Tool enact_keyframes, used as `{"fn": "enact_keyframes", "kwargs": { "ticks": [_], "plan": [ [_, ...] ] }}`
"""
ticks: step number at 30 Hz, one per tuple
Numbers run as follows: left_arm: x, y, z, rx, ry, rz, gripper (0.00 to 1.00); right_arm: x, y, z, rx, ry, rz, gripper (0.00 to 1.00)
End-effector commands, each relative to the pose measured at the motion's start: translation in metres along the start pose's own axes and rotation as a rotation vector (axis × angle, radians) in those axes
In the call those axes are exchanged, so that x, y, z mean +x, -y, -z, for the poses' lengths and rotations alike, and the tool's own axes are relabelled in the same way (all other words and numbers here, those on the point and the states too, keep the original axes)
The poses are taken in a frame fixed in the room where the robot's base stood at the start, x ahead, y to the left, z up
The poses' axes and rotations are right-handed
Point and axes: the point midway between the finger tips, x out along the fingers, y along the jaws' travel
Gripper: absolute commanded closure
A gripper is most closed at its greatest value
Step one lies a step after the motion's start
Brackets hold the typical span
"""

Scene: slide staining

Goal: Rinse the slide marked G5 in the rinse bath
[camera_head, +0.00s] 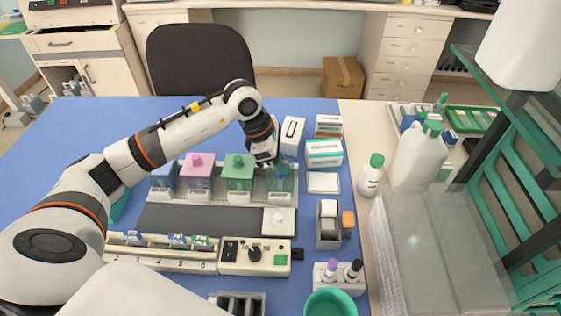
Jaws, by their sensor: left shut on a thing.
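My left gripper (264,157) reaches in from the left. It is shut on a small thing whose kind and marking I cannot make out. It is at the right end of a row of staining jars, just behind and above a dark teal jar (281,180). The other jars are blue (163,177), pink (198,173) and green (239,174). I cannot tell which jar is the rinse bath. A white slide rack (150,256) at the front left holds slides with coloured ends; the mark G5 is not readable. My right gripper is not in view.
A control box (255,258) with a black knob adjoins the slide rack. Small boxes (324,153), a white bottle (371,178) and a bottle holder (338,278) stand to the right. A green cup (330,304) is at the front. The blue mat (85,130) is clear at the far left.

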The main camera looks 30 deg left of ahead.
Motion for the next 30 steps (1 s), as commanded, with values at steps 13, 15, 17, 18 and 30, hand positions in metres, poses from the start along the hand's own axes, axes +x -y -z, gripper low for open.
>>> {"fn": "enact_keyframes", "kwargs": {
  "ticks": [13,15,17,18,30],
  "plan": [
    [-0.030,0.000,0.013,0.001,0.000,0.002,1.00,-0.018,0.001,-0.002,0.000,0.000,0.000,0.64],
    [-0.038,0.000,0.016,0.001,-0.001,0.002,1.00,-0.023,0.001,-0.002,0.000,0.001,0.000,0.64],
    [-0.045,0.000,0.019,0.001,-0.001,0.002,1.00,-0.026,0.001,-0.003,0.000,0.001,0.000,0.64],
    [-0.049,0.000,0.021,0.001,-0.001,0.001,1.00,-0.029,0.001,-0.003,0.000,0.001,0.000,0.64],
    [-0.088,0.000,0.036,0.000,-0.001,0.001,1.00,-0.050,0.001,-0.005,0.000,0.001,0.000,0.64]
  ]
}}
